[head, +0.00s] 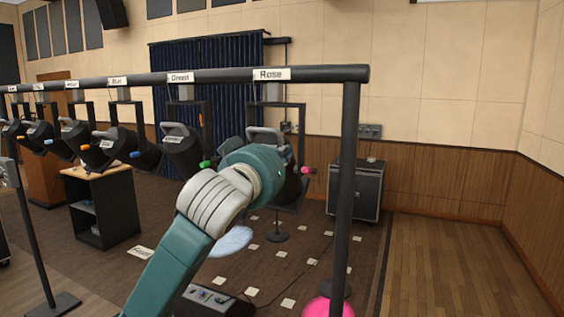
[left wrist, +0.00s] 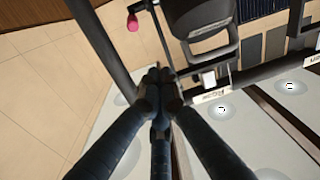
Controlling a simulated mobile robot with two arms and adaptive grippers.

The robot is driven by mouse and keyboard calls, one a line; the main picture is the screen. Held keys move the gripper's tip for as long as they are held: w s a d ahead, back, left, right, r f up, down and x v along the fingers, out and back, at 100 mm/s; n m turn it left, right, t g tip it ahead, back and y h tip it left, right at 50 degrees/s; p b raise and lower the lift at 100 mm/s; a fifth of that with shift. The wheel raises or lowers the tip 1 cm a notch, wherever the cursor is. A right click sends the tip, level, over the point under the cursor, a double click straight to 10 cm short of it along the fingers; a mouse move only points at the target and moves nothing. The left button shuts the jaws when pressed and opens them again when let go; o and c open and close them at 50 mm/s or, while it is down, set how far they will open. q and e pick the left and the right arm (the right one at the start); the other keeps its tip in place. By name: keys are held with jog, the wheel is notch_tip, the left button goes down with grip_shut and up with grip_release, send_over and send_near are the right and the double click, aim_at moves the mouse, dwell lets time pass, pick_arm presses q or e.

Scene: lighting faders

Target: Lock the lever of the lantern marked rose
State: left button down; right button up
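The lantern marked rose (head: 292,190) hangs at the right end of the overhead bar, under the white Rose label (head: 271,74). My left wrist covers much of its front. Its lever has a pink knob (head: 308,170) sticking out at the lantern's right side. In the left wrist view the pink knob (left wrist: 133,22) is at the top, beside the dark lantern body (left wrist: 198,14). My left gripper (left wrist: 160,78) has its fingers drawn together with nothing seen between them, apart from the knob in the picture. In the head view its fingertips are hidden behind my wrist. My right gripper is out of view.
The bar (head: 215,76) carries several more lanterns to the left, including the one marked Green (head: 183,150). An upright post (head: 345,200) stands just right of the pink knob. A black case (head: 357,190) stands behind. The wooden floor (head: 440,260) at right is clear.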

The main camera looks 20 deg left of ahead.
pick_arm(q)
jog(key=p, duration=0.4)
send_over(307, 171)
jog(key=a, duration=0.2)
jog(key=f, duration=0.1)
jog(key=f+p, duration=0.2)
jog(key=shift+s+d+f, duration=0.2)
jog(key=shift+s+f, duration=0.05)
jog(key=shift+s, duration=0.05)
jog(key=f+t+b, duration=0.1)
jog(key=t+b, duration=0.1)
jog(key=b, duration=0.5)
jog(key=s+f+t+b, duration=0.1)
jog(key=f+b, duration=0.1)
jog(key=b, duration=0.4)
jog(key=shift+t+b, duration=0.35)
jog(key=shift+t, duration=0.05)
jog(key=shift+s, duration=0.1)
jog(key=shift+r, duration=0.1)
